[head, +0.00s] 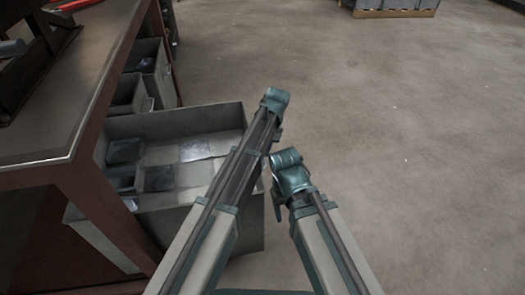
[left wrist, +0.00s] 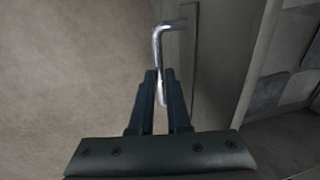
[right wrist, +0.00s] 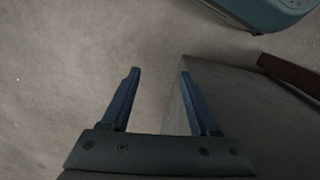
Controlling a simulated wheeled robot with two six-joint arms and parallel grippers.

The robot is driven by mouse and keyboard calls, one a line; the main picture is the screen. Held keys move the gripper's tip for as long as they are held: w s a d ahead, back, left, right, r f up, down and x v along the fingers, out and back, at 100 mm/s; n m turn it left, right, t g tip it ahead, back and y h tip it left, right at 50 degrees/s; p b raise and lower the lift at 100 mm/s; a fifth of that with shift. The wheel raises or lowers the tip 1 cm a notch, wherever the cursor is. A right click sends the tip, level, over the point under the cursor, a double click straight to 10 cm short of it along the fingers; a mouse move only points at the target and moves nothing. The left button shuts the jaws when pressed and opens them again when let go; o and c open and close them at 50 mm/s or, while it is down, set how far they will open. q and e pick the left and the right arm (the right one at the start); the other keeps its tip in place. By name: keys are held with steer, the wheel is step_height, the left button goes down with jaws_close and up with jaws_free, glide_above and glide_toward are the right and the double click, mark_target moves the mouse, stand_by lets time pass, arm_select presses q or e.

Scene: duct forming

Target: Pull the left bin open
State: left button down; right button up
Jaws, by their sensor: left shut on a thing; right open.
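The left bin (head: 225,113) is a grey open-topped box with dark and pale square pieces inside. It sticks well out from under the workbench in the head view. Its metal bar handle (left wrist: 172,27) stands on the bin's front panel (left wrist: 215,65) in the left wrist view. My left gripper (left wrist: 159,78) is shut on the handle's lower part. My right gripper (right wrist: 159,72) is open and empty, above the floor beside a grey panel that looks like a bin wall. In the head view my arms cover part of the bin's front, and the handle is hidden.
The workbench (head: 85,85) with a reddish-brown frame stands on the left. Smaller grey bins (head: 128,95) sit farther back under it. The concrete floor (head: 420,150) to the right is clear. A loaded pallet (head: 393,12) stands far back.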

arm_select(q)
steer(key=c, duration=0.9)
jaws_free()
steer(key=shift+r, duration=0.1)
steer(key=r+p, duration=0.4)
steer(key=d+r+p, duration=0.1)
steer(key=r+p, duration=0.4)
steer(key=d+r+p, duration=0.1)
steer(key=r+p, duration=0.3)
steer(key=shift+w+d+r+p, duration=0.2)
steer(key=shift+w+d+p, duration=0.05)
steer(key=shift+w+p, duration=0.1)
steer(key=shift+s+a, duration=0.1)
